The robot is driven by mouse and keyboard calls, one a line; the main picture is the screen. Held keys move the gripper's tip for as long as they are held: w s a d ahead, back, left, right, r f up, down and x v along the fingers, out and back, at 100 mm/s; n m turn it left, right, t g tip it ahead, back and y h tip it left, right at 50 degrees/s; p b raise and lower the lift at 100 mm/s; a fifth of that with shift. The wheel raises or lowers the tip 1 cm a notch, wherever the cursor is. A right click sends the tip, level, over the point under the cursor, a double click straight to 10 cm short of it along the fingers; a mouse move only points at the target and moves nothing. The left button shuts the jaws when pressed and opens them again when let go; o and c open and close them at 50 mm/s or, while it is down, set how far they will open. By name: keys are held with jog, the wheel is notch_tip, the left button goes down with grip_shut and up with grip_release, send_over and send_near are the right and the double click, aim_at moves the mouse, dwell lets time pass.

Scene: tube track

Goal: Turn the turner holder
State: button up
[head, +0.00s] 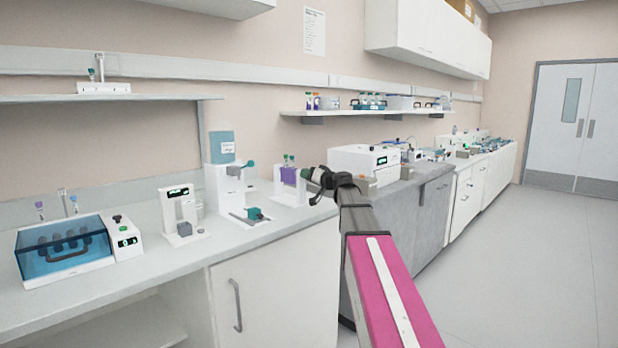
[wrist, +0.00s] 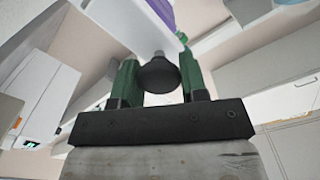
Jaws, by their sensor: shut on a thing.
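The turner looks to be the white stand (head: 289,198) on the bench, with a purple holder (head: 289,177) on its face and tubes standing upright in it. My gripper (head: 312,178) is at the right side of this stand. In the wrist view, my gripper's green fingers (wrist: 158,84) stand on either side of a round black knob (wrist: 159,72) and are shut on it. The knob is on the white stand (wrist: 128,22), and part of the purple holder (wrist: 161,10) shows above it. In the head view, my gripper hides the knob.
A white machine (head: 366,163) stands to the right behind my arm. The floor (head: 540,270) at right is clear.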

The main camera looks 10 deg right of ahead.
jog(key=shift+f, duration=0.1)
dwell(0.3)
jog(key=o, duration=0.9)
jog(key=shift+c, duration=0.2)
jog(key=shift+s, duration=0.1)
jog(key=v, duration=1)
jog(key=shift+s+d, duration=0.2)
jog(key=shift+s, duration=0.05)
